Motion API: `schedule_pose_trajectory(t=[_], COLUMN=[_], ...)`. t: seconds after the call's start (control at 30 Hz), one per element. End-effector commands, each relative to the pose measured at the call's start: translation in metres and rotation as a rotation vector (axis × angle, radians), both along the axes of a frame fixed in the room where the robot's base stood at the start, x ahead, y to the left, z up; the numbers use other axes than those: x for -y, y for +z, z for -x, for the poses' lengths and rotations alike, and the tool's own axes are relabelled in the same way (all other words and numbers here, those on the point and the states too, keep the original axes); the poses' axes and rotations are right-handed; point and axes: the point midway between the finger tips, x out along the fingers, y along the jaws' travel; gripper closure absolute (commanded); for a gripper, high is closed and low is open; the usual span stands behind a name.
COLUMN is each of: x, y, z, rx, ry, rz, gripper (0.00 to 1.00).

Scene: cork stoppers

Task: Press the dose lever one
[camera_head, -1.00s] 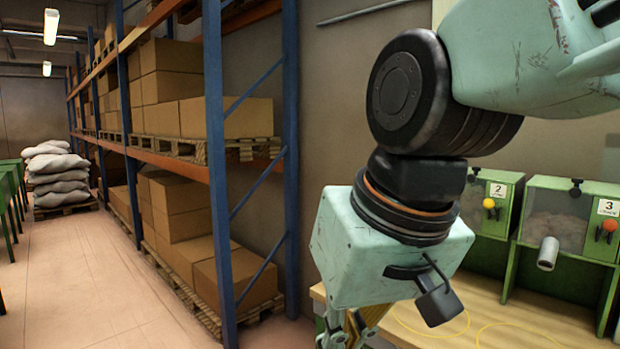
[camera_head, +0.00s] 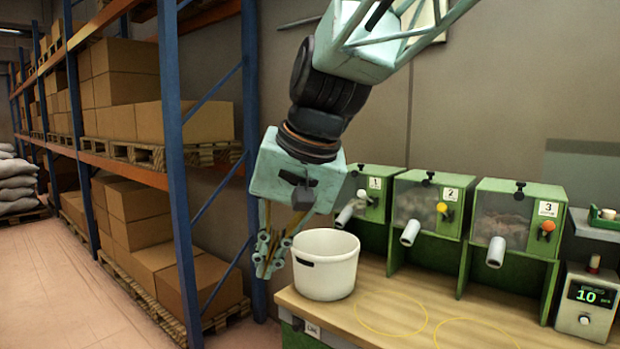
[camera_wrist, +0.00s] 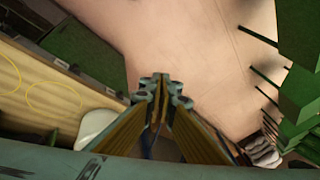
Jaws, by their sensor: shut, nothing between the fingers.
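Dispenser one (camera_head: 373,202) is a green box with a clear front and a "1" label, leftmost of three on the bench. Its dose lever (camera_head: 362,194) has a white knob on the front, below the label. My gripper (camera_head: 265,272) points down, shut and empty, left of the white bucket and well to the left of and below the lever. In the wrist view my gripper's fingertips (camera_wrist: 161,91) meet above the floor, with nothing between them. The lever is not seen in that view.
A white bucket (camera_head: 326,270) stands on the wooden bench (camera_head: 400,325) beside my gripper. Dispenser two (camera_head: 428,207) has a yellow knob, dispenser three (camera_head: 515,225) an orange one. A scale (camera_head: 587,302) reads 10. A blue rack (camera_head: 175,150) stands left.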

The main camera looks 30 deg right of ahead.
Motion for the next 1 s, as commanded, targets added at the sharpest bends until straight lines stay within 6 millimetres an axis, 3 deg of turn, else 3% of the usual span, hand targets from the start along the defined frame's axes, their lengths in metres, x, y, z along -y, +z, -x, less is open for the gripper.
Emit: schedule_pose_trajectory(t=[0.57, 1.0], x=[0.072, 0.145], y=[0.039, 0.064], z=[-0.092, -0.151], rx=[0.008, 0.017], ry=[-0.241, -0.425], rz=[-0.120, -0.211], gripper=[1.00, 1.00])
